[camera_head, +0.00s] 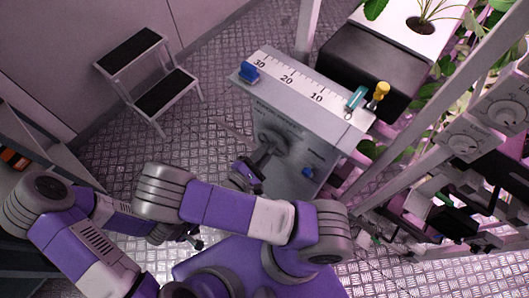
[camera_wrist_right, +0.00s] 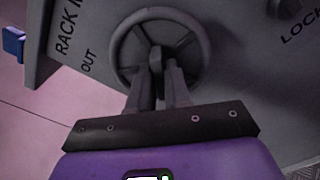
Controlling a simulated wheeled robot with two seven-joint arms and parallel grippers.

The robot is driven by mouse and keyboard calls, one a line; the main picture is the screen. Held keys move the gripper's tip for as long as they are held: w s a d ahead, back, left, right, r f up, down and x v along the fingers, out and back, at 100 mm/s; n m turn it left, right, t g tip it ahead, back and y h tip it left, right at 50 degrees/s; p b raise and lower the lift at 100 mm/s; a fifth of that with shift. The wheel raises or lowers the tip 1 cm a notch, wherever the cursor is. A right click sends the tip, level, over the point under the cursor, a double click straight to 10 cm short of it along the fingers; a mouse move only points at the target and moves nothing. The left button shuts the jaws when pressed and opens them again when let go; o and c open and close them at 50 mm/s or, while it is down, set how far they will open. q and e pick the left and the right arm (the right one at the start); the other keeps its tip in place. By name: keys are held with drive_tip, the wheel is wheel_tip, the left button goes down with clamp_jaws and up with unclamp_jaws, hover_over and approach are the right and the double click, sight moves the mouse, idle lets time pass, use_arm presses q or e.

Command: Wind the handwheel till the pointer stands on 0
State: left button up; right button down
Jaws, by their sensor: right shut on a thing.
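The handwheel (camera_head: 272,140) is a dark grey spoked wheel on the front of a grey box. It shows large in the right wrist view (camera_wrist_right: 119,50). My right gripper (camera_wrist_right: 158,82) is shut on the raised part at the wheel's middle; in the head view it (camera_head: 260,160) is partly covered by my arm. A blue block (camera_head: 248,72), apparently the pointer, stands by 30. My left gripper (camera_head: 193,238) hangs low, away from the box; its jaws are unclear.
A step stool (camera_head: 150,75) stands left. Plant racks (camera_head: 440,110) crowd the right.

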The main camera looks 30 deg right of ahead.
drive_tip(key=m+b, duration=0.3)
drive_tip(key=m, duration=0.6)
drive_tip(key=shift+f, duration=0.1)
drive_tip(key=shift+m+b, duration=0.3)
idle(0.4)
drive_tip(key=c, duration=1.2)
unclamp_jaws()
drive_tip(key=shift+o, duration=0.2)
drive_tip(key=p+v, duration=0.1)
drive_tip(key=v, duration=0.6)
drive_tip(key=shift+a+p, duration=0.3)
drive_tip(key=shift+a, duration=0.05)
drive_tip(key=shift+s, duration=0.1)
